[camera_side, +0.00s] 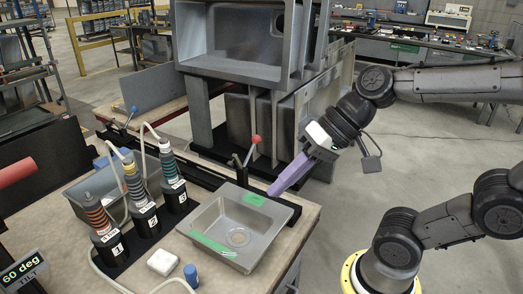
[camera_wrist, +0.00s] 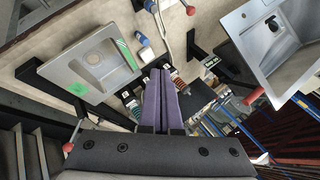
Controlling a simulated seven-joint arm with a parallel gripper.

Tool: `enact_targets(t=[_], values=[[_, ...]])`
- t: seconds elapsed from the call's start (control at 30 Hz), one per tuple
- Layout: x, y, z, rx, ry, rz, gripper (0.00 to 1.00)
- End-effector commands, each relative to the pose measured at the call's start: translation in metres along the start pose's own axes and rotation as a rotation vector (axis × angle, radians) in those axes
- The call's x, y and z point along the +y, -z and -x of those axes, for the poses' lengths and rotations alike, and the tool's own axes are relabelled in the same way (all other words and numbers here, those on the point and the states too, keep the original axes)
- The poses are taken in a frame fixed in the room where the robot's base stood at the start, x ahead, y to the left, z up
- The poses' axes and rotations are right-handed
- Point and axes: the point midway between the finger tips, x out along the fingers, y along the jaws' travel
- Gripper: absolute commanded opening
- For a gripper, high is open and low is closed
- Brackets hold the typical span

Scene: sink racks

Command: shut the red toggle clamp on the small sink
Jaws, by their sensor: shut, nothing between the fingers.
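The small sink (camera_side: 214,219) is a grey basin with green tape on its rim, lying on the bench; it also shows in the wrist view (camera_wrist: 66,74). The toggle clamp (camera_side: 255,141) stands by its back edge in the side view, with a red ball-tipped handle pointing up. A red ball (camera_wrist: 68,147) at the lower left of the wrist view looks like this clamp's handle tip. My gripper (camera_side: 272,192) has long purple fingers, shut and empty, right of the clamp, with tips below the red ball in the picture. The fingers (camera_wrist: 158,75) point up the wrist view.
A large grey sink (camera_side: 245,42) stands on racks behind the clamp. A white block (camera_side: 162,262) and a blue cylinder (camera_side: 191,275) lie at the front. Open floor lies right of the bench.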

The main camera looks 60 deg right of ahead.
Motion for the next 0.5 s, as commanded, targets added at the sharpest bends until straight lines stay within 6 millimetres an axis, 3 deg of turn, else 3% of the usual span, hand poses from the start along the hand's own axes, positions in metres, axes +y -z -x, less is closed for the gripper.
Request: enact_targets(t=[0.13, 0.27, 0.37, 0.47, 0.5], values=[[-0.022, 0.042, -0.021, -0.014, 0.152, -0.358, 0.0], [-0.022, 0.095, -0.038, 0.01, 0.282, -0.692, 0.0], [-0.003, 0.144, -0.049, 0.055, 0.38, -0.964, 0.0], [0.036, 0.194, -0.058, 0.126, 0.478, -1.249, 0.0], [0.059, 0.213, -0.061, 0.163, 0.518, -1.367, 0.0]])
